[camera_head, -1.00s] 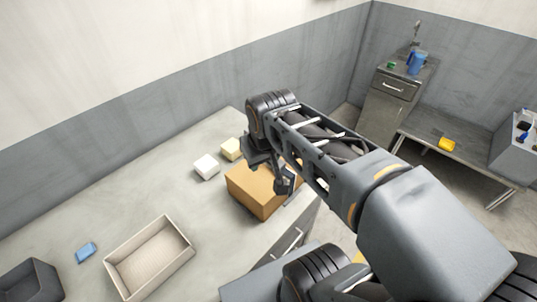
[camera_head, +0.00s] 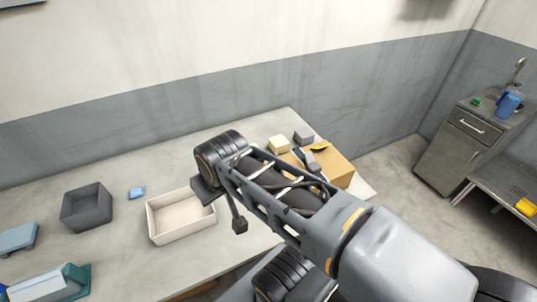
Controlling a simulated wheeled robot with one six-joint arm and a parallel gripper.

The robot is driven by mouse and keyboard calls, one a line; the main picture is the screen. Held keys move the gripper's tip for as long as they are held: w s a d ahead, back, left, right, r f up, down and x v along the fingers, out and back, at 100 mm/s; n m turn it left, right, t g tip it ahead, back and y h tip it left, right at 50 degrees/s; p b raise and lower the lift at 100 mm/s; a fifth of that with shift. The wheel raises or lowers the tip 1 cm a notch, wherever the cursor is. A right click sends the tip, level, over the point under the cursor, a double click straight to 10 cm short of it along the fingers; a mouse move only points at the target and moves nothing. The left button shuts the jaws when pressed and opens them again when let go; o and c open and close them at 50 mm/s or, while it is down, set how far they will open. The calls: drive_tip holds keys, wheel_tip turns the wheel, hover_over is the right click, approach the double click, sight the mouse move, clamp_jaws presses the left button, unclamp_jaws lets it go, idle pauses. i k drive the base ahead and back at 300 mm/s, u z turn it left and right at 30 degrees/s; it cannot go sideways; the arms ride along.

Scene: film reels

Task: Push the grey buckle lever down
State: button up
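I cannot make out the grey buckle lever for certain. A dark grey elongated piece (camera_head: 306,159) shows at the top of a tan box (camera_head: 340,168), partly hidden behind my arm; I cannot tell whether it is the lever. A yellow piece (camera_head: 320,146) lies at the box's far edge. My gripper (camera_head: 238,224) hangs over the table just right of the cream tray, to the left of the tan box and apart from it. It is small and dark, and its finger gap does not show. I see nothing held in it.
The cream tray (camera_head: 151,222) stands on the table (camera_head: 120,170).

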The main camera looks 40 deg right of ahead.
sight(308, 156)
drive_tip(key=u, duration=0.75)
drive_tip(key=k, duration=0.7)
drive_tip(key=z, duration=1.25)
drive_tip(key=i, duration=0.4)
drive_tip(key=u, duration=0.25)
